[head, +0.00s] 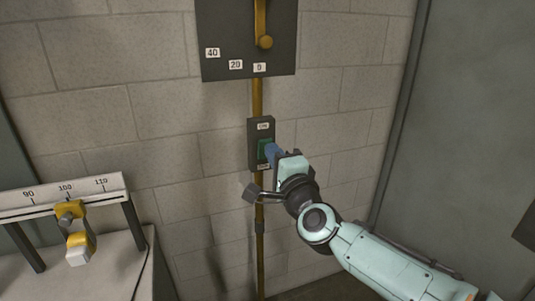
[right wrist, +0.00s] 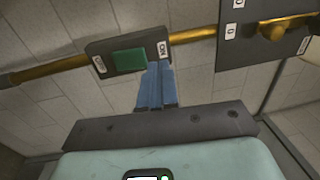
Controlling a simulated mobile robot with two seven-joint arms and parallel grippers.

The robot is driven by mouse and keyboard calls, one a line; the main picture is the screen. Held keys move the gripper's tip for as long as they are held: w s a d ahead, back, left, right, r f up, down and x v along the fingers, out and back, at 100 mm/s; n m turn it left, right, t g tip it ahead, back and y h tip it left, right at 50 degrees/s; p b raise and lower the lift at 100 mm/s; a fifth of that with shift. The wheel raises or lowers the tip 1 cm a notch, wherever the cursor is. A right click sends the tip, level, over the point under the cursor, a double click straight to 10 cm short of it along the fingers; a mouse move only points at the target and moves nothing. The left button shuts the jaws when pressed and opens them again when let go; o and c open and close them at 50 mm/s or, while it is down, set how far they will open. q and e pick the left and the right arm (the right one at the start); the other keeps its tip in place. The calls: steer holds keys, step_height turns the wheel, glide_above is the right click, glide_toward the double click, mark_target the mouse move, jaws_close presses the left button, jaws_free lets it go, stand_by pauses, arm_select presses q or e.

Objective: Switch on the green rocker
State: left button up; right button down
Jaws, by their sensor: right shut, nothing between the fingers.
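The green rocker (head: 263,152) sits in a dark switch box (head: 254,130) on the block wall, with a white label above and below it. In the right wrist view the green rocker (right wrist: 129,60) shows whole, with the ON label (right wrist: 162,48) at its right end. My right gripper (head: 271,151) is shut and empty, its blue fingertips at the rocker in the head view. In the right wrist view the fingertips (right wrist: 158,68) lie by the rocker's ON end. I cannot tell whether they touch it or which way it is tilted. My left gripper is not in view.
A dark panel (head: 225,40) with a brass lever (head: 262,30) and number labels hangs above the box. A brass pipe (head: 257,98) joins them. A white scale (head: 63,197) with a yellow slider (head: 79,242) stands at lower left. A grey door-like panel (head: 470,120) is at right.

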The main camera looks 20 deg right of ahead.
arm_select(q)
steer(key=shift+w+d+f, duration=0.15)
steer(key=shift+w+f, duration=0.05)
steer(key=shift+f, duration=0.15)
arm_select(e)
steer(key=s, duration=0.6)
steer(key=shift+d, duration=0.1)
steer(key=shift+s, duration=0.1)
